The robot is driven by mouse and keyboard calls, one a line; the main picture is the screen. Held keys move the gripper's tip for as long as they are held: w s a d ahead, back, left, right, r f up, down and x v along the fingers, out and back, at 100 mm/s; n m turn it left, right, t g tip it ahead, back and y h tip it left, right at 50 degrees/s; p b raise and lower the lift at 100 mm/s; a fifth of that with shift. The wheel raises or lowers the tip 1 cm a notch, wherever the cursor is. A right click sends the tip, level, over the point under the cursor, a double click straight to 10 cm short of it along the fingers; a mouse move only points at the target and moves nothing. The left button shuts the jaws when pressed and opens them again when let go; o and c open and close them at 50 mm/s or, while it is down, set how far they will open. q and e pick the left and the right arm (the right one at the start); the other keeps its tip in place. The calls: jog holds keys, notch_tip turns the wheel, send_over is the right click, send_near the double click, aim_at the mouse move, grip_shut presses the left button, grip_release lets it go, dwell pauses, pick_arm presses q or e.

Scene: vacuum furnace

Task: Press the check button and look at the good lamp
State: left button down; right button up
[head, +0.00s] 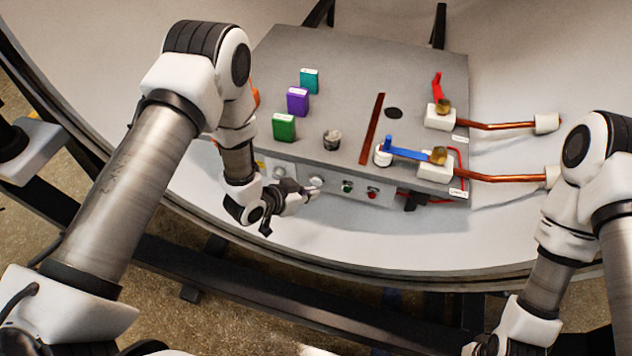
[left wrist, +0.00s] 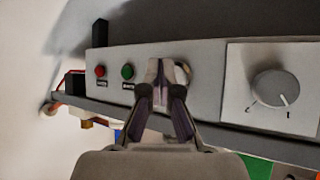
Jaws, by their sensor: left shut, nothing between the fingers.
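The grey control box (head: 340,80) stands inside the round chamber. Its front panel carries a pale round button (head: 316,181), a small green lamp (head: 347,187) and a small red lamp (head: 372,193). In the left wrist view the pale button (left wrist: 182,74) is partly hidden behind the fingers; the green lamp (left wrist: 127,71) and red lamp (left wrist: 100,71) lie left of it. Neither lamp is clearly lit; their labels are too small to read. My left gripper (head: 312,190) is shut and empty, its tips at or just before the button; contact cannot be told. My right gripper is out of frame.
A rotary knob (left wrist: 277,88) sits beside the button. On the box top are green (head: 284,127), purple (head: 298,101) and teal (head: 309,80) blocks. A blue-handled valve (head: 405,152) and a red-handled valve (head: 437,88) join copper pipes on the right.

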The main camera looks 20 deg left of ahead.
pick_arm(q)
jog(key=shift+w, duration=0.1)
jog(key=shift+w, duration=0.35)
jog(key=shift+w, duration=0.4)
dwell(0.7)
jog(key=shift+s, duration=0.85)
jog(key=shift+s, duration=0.1)
jog(key=s+p, duration=0.1)
jog(key=s, duration=0.3)
jog(key=shift+s, duration=0.4)
dwell(0.4)
